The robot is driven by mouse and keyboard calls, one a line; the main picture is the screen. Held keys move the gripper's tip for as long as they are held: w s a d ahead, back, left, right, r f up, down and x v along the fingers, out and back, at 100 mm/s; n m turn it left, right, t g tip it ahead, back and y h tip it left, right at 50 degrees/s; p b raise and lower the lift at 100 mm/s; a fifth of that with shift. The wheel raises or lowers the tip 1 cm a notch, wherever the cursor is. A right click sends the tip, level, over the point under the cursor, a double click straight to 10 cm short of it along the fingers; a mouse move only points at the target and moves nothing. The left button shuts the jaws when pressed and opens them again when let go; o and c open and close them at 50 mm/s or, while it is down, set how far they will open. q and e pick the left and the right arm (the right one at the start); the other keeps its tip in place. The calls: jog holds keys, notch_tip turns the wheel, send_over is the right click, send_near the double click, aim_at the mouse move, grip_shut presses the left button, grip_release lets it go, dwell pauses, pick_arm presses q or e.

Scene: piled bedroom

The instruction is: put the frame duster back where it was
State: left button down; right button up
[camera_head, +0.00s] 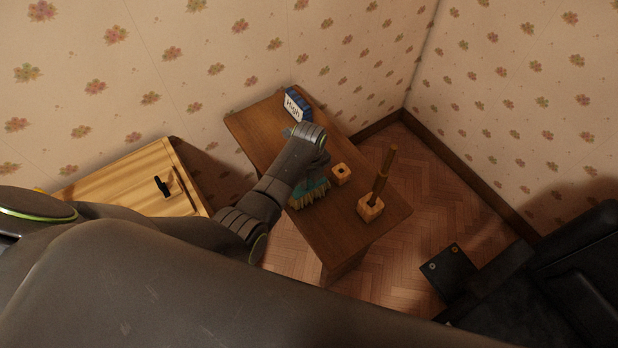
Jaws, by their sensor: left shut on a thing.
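The frame duster seems to be the teal brush with yellowish bristles (310,194), low over or on the dark wooden table (345,235). My left gripper (318,164) is over the table and shut on it; the arm hides the grip and any handle. Whether the bristles touch the tabletop is unclear. A small wooden block with an empty hole (340,174) stands just right of the brush. A second wooden block (370,208) nearer the table's right end has a brown stick (383,175) standing in it. My right gripper is out of view.
A blue and white box marked "High" (295,105) stands at the table's back edge by the wall. A light wooden cabinet (120,182) with a black handle is to the left. A black seat-like thing (560,265) is at the right. The table's near right part is bare.

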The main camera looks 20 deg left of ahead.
pick_arm(q)
jog(key=shift+f, duration=0.1)
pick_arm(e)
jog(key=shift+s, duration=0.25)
pick_arm(q)
jog(key=c, duration=1.2)
grip_release()
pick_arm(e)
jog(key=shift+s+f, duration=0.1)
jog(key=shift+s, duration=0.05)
pick_arm(q)
jog(key=shift+w+r, duration=0.1)
jog(key=shift+r, duration=0.4)
notch_tip(320, 180, up, 11)
jog(key=shift+r, duration=0.15)
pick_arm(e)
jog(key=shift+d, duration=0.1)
